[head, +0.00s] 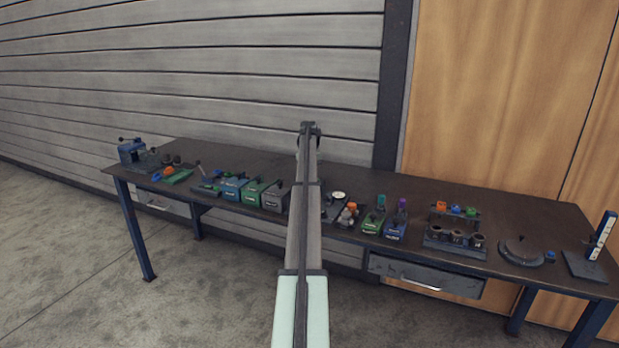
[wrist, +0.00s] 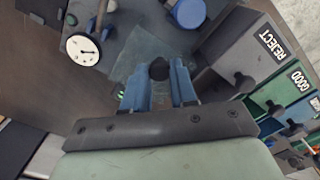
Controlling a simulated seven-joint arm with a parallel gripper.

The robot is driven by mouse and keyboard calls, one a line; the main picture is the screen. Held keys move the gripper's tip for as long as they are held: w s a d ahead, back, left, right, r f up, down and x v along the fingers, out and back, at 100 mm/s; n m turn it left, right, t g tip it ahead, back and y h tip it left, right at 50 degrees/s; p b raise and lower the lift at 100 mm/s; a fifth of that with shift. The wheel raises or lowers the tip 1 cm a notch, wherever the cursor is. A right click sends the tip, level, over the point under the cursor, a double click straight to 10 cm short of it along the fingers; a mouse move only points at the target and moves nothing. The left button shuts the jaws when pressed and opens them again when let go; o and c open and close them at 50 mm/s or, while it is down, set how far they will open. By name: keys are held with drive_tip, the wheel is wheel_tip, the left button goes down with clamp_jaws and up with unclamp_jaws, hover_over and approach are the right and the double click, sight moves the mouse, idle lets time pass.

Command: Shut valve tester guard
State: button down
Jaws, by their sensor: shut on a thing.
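The valve tester shows in the wrist view as a dark base with a white round gauge (wrist: 83,48) at the left and a blue round part (wrist: 187,12) at the top. A clear, see-through panel that looks like the guard (wrist: 150,47) lies in front of my fingers. A black knob (wrist: 159,69) sits between the blue fingers of my gripper (wrist: 160,82), which are shut on it. The guard's exact angle is hard to tell. In the head view the gauge (head: 339,195) shows just right of my arm, which hides my gripper and part of the tester.
Boxes marked REJECT (wrist: 248,48) and GOOD (wrist: 285,97) stand close at the right in the wrist view. In the head view, green and blue blocks (head: 373,222) and a cup rack (head: 455,238) stand right of the tester on the dark bench (head: 400,183).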

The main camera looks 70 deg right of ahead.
drive_tip(key=a, duration=0.9)
drive_tip(key=c, duration=1)
unclamp_jaws()
drive_tip(key=shift+o, duration=0.5)
wheel_tip(320, 180, up, 14)
drive_tip(key=shift+f, duration=0.1)
